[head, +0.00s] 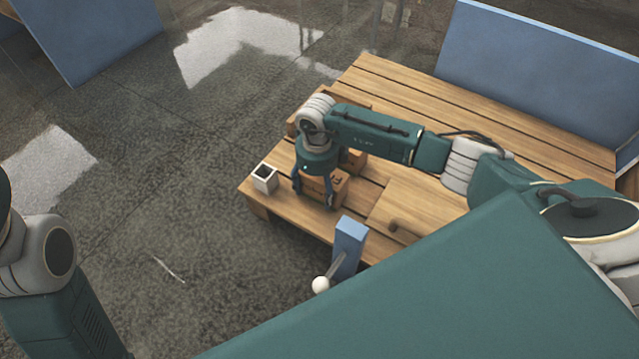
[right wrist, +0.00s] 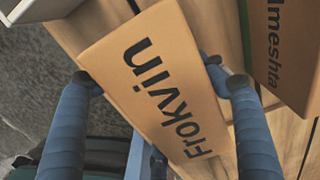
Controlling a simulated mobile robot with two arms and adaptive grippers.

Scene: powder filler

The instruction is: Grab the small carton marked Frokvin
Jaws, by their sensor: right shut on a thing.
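The small brown carton marked Frokvin (right wrist: 160,62) fills the middle of the right wrist view, its black lettering facing the camera. In the head view this carton (head: 322,187) is partly hidden under my right gripper (head: 313,194), near the left end of the wooden table. My right gripper's blue fingers, also in the right wrist view (right wrist: 154,82), lie on opposite sides of the carton and are shut on it. I cannot tell whether the carton still touches the table. Only part of my left arm shows at the left edge; its gripper is out of view.
A carton marked Ameshta (right wrist: 288,45) lies close beside the held one. A white open container (head: 265,179) stands at the left corner of the wooden table (head: 480,120). A blue post (head: 349,242) with a white-knobbed lever (head: 320,284) is at the front edge.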

